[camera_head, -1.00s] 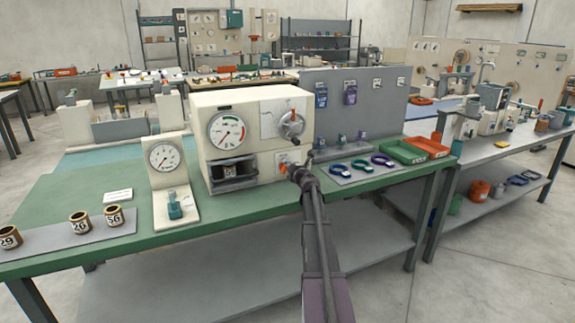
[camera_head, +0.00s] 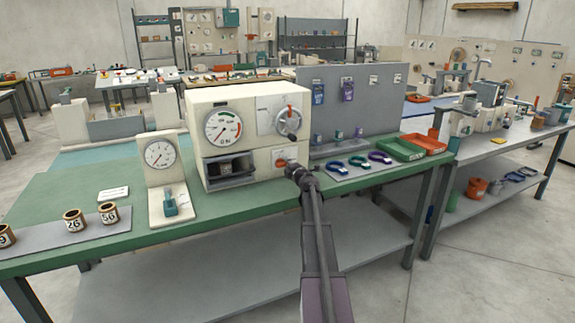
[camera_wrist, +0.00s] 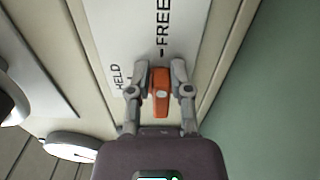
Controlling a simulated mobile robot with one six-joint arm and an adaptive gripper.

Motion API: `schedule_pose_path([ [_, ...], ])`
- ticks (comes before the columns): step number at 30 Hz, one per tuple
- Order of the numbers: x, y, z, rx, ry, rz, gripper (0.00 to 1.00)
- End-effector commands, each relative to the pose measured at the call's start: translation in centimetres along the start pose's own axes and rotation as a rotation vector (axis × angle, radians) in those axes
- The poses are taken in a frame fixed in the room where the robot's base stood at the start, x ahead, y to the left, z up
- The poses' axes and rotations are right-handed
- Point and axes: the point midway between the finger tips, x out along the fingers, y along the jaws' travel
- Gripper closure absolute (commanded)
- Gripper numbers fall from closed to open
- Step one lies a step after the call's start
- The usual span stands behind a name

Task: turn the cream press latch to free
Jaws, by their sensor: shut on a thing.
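The cream press (camera_head: 264,103) stands on the green bench, with a dial, a crank and a dark open bay on its front. Its orange latch (camera_head: 281,163) sits low on the right of that front. In the wrist view the latch (camera_wrist: 160,95) lies between my gripper's (camera_wrist: 160,78) two fingers, which are closed on its sides. Its long side runs up the picture, and its upper end points roughly at the FREE mark on the white plate (camera_wrist: 140,40). The HELD mark is to its left. In the head view my gripper (camera_head: 292,170) partly hides the latch area.
A gauge stand (camera_head: 158,155) is left of the press. Numbered bushings (camera_head: 75,220) stand on a grey strip at the bench's left. Coloured rings (camera_head: 358,162) and green and orange trays (camera_head: 398,149) lie on the right. A grey panel (camera_head: 352,95) rises behind them.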

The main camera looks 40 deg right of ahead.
Motion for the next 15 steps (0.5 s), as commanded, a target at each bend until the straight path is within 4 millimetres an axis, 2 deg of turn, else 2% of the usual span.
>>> schedule_pose_path([
  [1,-0.1,-0.13,-0.78,0.016,0.017,-0.001,1.0],
  [15,0.05,-0.14,-0.89,0.099,0.019,0.0,1.0],
])
